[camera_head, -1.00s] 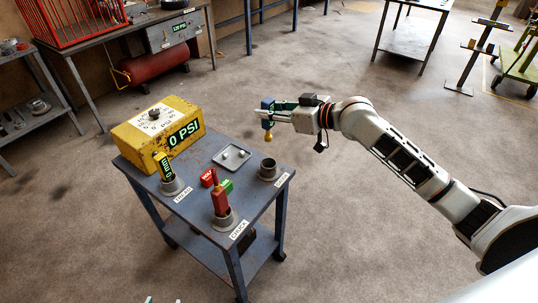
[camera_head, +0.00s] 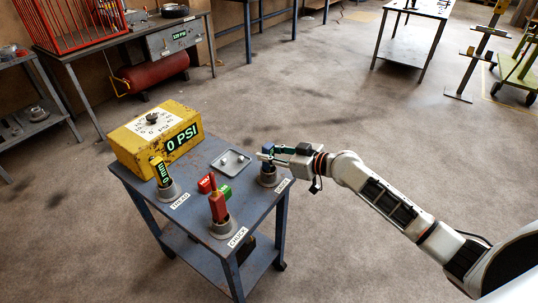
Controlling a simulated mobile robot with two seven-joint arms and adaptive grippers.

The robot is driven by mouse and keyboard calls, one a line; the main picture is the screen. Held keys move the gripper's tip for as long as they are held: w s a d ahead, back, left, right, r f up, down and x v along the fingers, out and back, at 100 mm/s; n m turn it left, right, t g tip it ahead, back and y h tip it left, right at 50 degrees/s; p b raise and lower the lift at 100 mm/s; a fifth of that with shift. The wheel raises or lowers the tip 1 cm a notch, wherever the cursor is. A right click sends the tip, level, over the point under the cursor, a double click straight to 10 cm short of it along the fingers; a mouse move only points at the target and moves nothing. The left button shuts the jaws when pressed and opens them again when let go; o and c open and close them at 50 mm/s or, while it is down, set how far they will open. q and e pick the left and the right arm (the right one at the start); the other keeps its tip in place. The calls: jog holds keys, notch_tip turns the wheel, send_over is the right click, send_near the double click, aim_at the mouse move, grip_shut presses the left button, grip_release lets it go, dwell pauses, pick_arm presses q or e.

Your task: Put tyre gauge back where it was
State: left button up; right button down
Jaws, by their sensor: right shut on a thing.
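The blue tyre gauge (camera_head: 267,148) is held by my right gripper (camera_head: 265,156) at the right corner of the blue-grey cart. My right gripper is shut on it, its arm coming in from the right. The gauge is directly over a grey round holder (camera_head: 268,179) with a white label (camera_head: 284,185) beside it. Its brass tip is hidden, and its lower end appears to be in the holder's mouth. How deep it sits cannot be told. My left gripper is not in view.
On the cart (camera_head: 198,228) stand a yellow PSI box (camera_head: 135,150), a yellow tread gauge (camera_head: 160,172) and a red chuck (camera_head: 217,206) in holders, red (camera_head: 206,183) and green (camera_head: 224,193) blocks, and a small tray (camera_head: 231,162). Floor right of the cart is clear.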

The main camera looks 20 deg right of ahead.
jog(key=c, duration=1.7)
grip_release()
jog(key=v, duration=1.2)
jog(key=s+a+f+m+h, duration=0.1)
jog(key=s+a+f+h, duration=0.2)
jog(key=s+f, duration=0.8)
jog(key=s+a+f+m+g+h, duration=0.1)
jog(key=s+a+f+m+h, duration=0.1)
jog(key=s+f, duration=1)
jog(key=shift+s+a+f+h, duration=0.3)
jog(key=shift+a+f+h, duration=0.45)
jog(key=shift+f, duration=0.2)
